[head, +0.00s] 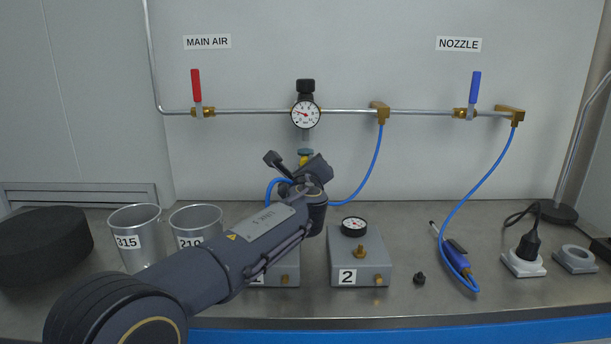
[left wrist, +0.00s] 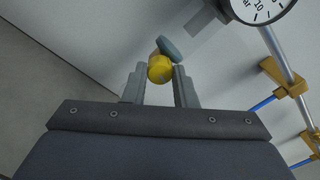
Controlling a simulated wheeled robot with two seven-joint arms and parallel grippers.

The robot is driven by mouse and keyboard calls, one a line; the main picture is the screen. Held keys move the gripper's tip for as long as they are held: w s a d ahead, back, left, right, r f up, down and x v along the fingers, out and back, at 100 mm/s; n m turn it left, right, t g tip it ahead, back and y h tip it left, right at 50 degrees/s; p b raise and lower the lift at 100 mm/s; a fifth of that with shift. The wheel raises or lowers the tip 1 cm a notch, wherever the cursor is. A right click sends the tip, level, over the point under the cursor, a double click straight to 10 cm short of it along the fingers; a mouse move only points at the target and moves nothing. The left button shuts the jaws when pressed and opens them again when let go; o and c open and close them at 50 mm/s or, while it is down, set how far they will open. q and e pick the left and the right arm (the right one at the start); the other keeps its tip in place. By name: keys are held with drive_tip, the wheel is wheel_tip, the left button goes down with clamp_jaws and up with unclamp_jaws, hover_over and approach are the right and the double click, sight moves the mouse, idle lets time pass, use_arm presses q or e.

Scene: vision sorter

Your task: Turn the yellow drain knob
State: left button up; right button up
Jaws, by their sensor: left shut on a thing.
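The yellow drain knob (head: 303,161) shows as a small patch below the round gauge in the head view, mostly hidden behind my left gripper (head: 305,168). In the left wrist view the yellow knob (left wrist: 160,69) sits between the two grey fingertips of my left gripper (left wrist: 159,76), which is shut on it. A blue-green disc (left wrist: 169,48) lies just beyond the knob; it also shows above the knob in the head view (head: 304,152). My right gripper is in neither view.
The gauge (head: 305,114) hangs on the wall pipe, between a red valve handle (head: 196,85) and a blue one (head: 474,88). A blue hose (head: 371,174) loops close by. Metal cups (head: 137,235) and a box marked 2 (head: 359,258) stand on the bench.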

use_arm(q)
drive_tip(key=shift+n, duration=0.3)
drive_tip(key=o, duration=1)
drive_tip(key=s+b, duration=0.1)
drive_tip(key=s, duration=0.6)
drive_tip(key=shift+s+b, duration=0.35)
drive_tip(key=shift+s, duration=0.05)
